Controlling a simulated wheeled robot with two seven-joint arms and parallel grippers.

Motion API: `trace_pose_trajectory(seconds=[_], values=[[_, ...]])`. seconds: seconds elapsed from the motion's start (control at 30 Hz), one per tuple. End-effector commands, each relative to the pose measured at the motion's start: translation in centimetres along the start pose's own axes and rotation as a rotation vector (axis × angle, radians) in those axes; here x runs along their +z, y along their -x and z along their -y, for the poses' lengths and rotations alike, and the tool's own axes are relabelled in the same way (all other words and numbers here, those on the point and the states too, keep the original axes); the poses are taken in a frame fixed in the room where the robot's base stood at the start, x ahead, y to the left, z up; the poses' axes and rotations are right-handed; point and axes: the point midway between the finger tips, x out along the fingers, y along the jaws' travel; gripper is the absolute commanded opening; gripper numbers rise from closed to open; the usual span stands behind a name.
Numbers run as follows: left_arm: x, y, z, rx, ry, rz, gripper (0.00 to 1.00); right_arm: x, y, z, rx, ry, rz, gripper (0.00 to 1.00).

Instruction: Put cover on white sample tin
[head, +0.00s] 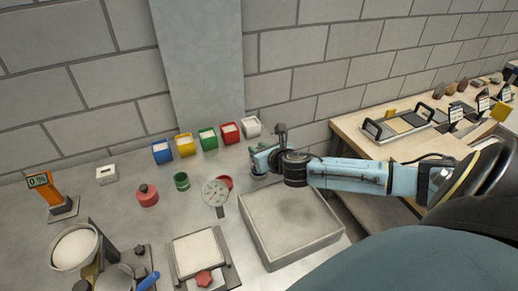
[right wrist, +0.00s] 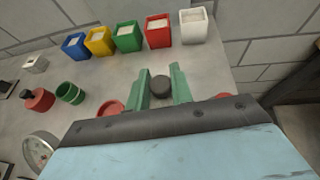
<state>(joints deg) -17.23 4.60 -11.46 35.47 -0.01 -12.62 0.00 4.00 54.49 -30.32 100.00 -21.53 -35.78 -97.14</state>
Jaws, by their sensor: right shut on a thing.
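The white sample tin (head: 251,127) stands upright at the right end of a row of coloured tins against the wall. It also shows at the top of the right wrist view (right wrist: 193,25), its top open. My right gripper (head: 262,158) is in front of the white tin, apart from it. In the right wrist view its green fingers (right wrist: 158,88) are closed on a small dark round piece (right wrist: 160,85), which may be the cover or its knob. The fingers and wrist hide most of the held thing. My left gripper is not in view.
Blue (head: 162,151), yellow (head: 185,145), green (head: 208,138) and red (head: 229,133) tins stand left of the white one. A red dish (head: 225,182) and a round dial (head: 215,192) lie nearby. A grey sandbed (head: 290,262) is nearer the front.

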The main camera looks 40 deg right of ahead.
Motion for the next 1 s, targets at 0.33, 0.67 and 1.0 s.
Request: trace_pose_trajectory(seconds=[0.33,0.67,1.0], values=[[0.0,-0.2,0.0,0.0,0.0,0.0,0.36,-0.4,-0.2,0.0,0.0,-0.001,0.0,0.29],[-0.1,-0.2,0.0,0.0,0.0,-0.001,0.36,-0.4,-0.2,0.0,0.0,0.0,0.0,0.48],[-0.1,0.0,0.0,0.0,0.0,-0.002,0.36,-0.5,2.3,0.0,0.001,0.003,-0.002,0.48]])
